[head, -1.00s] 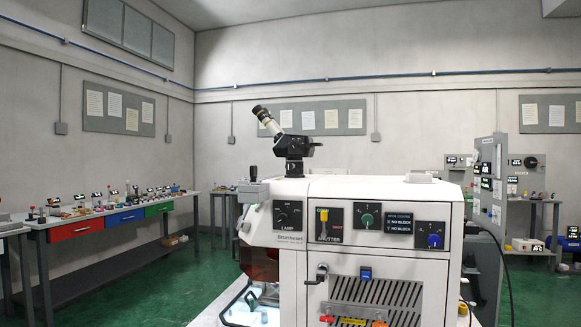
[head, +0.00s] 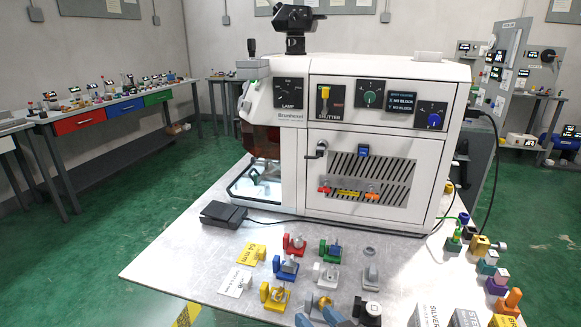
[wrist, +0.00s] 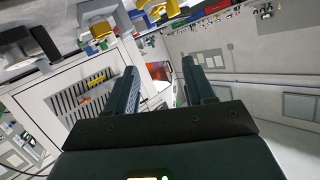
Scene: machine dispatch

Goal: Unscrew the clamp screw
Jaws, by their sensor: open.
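My gripper (wrist: 159,64) is open and empty in the wrist view, its two dark fingers spread apart. It is not clearly seen in the head view. Several small coloured clamp-like fixtures stand on the table: a red one (head: 294,244), a blue one (head: 286,266), a yellow one (head: 275,295), a green one (head: 330,250) and a white one (head: 326,273). Their screws are too small to make out, and I cannot tell which holds the clamp screw. In the wrist view, a yellow part (wrist: 159,9) shows at the top, beyond the fingers.
A white welding machine (head: 380,200) with knobs and a vented door stands on the grey table (head: 165,255). A black pedal (head: 226,214) lies at its front left. More small coloured parts crowd the right edge. The table's left end is bare. A bench (head: 110,115) stands far left.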

